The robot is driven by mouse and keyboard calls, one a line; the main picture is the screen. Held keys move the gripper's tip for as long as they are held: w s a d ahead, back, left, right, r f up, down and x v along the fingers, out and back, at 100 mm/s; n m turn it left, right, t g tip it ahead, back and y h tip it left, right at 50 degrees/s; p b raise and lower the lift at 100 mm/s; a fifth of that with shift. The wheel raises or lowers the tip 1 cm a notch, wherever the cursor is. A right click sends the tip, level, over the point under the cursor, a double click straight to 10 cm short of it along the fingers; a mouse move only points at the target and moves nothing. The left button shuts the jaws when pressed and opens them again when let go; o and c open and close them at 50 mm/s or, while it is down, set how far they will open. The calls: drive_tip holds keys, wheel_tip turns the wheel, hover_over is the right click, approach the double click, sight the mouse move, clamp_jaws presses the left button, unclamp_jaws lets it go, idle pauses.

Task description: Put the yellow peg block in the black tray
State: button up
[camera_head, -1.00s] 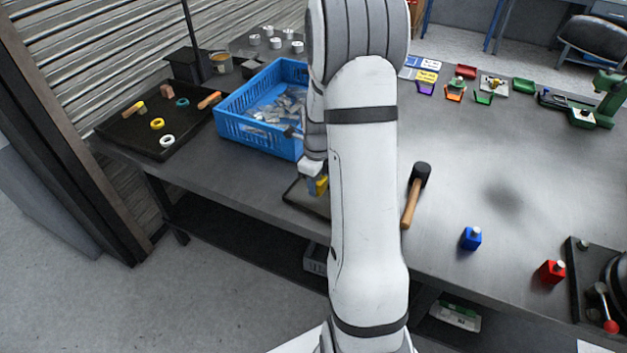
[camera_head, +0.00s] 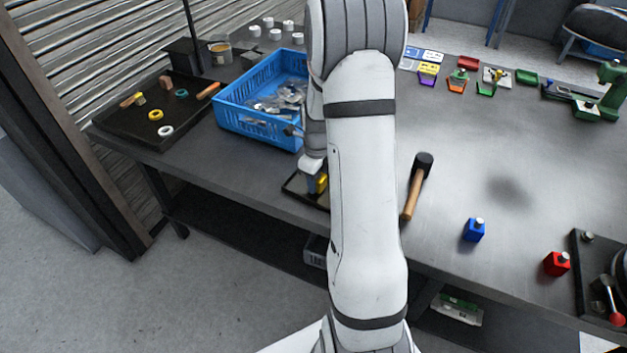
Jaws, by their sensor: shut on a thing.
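The yellow peg block (camera_head: 322,183) shows only in part, beside my white arm. My gripper (camera_head: 313,184) is shut on it; the fingertips are small and partly hidden by the arm. Both are over a small black tray (camera_head: 292,186) at the table's front edge, mostly hidden behind my arm. I cannot tell whether the block touches the tray. A larger black tray (camera_head: 135,138) lies at the left end of the table, holding rings and small wooden pieces.
A blue crate (camera_head: 262,138) of metal parts stands left of my arm. A black-headed hammer (camera_head: 413,192) lies to the right. A blue peg block (camera_head: 473,230) and a red peg block (camera_head: 556,263) stand farther right. The table's right middle is mostly clear.

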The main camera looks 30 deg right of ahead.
drive_tip(key=shift+w+f, duration=0.1)
drive_tip(key=shift+f, duration=0.15)
drive_tip(key=o, duration=1)
drive_tip(key=shift+r, duration=0.1)
drive_tip(key=shift+r+p, duration=2.15)
drive_tip(key=shift+r, duration=1.2)
